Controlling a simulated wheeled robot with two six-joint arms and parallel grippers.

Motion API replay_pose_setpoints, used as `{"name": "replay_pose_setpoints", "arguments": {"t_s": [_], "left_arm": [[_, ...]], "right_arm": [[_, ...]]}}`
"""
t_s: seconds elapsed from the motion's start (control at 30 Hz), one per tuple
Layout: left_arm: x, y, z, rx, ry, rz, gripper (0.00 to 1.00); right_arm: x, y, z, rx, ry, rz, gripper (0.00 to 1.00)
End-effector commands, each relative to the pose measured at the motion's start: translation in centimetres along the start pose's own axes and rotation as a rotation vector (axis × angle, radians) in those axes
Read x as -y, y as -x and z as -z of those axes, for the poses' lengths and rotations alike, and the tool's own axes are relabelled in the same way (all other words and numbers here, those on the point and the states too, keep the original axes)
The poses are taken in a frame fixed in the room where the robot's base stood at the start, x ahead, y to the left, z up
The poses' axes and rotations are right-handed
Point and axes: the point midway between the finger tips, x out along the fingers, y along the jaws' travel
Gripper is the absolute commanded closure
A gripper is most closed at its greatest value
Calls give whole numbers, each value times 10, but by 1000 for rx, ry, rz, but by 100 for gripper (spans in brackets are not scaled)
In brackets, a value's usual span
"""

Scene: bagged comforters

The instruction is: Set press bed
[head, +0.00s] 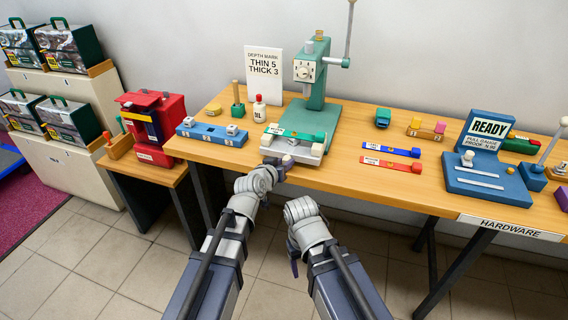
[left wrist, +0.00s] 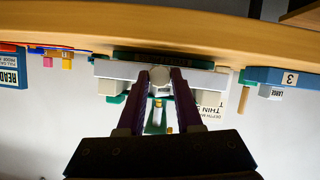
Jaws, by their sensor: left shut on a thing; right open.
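The green press (head: 315,85) stands at the back of the wooden table, with a white dial (head: 304,71) and a lever (head: 349,30). Its pale bed (head: 311,154) sits at the front of the green base, with a dark green strip on top. My left gripper (head: 279,163) is at the bed's front and shut on a pale round knob (left wrist: 159,76), seen between the fingers in the left wrist view. A sign (head: 264,72) reads "DEPTH MARK THIN 5 THICK 3". My right gripper (head: 293,258) is open and low, in front of the table and apart from everything.
A blue block (head: 211,135) lies left of the press. Blue (head: 390,149) and red (head: 390,164) strips lie to the right. A blue READY stand (head: 486,178) is farther right. A red machine (head: 153,118) stands on a side table. The floor before the table is clear.

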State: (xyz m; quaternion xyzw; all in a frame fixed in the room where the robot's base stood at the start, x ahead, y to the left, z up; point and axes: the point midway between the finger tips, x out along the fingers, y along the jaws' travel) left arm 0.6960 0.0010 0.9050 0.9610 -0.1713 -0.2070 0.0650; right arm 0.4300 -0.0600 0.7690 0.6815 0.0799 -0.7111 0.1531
Motion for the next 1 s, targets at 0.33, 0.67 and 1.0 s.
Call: {"name": "replay_pose_setpoints", "arguments": {"t_s": [0.33,0.67,1.0], "left_arm": [[0,0,0,0,0,0,100],[0,0,0,0,0,1,100],[0,0,0,0,0,1,100]], "right_arm": [[0,0,0,0,0,0,33],[0,0,0,0,0,0,33],[0,0,0,0,0,0,33]]}}
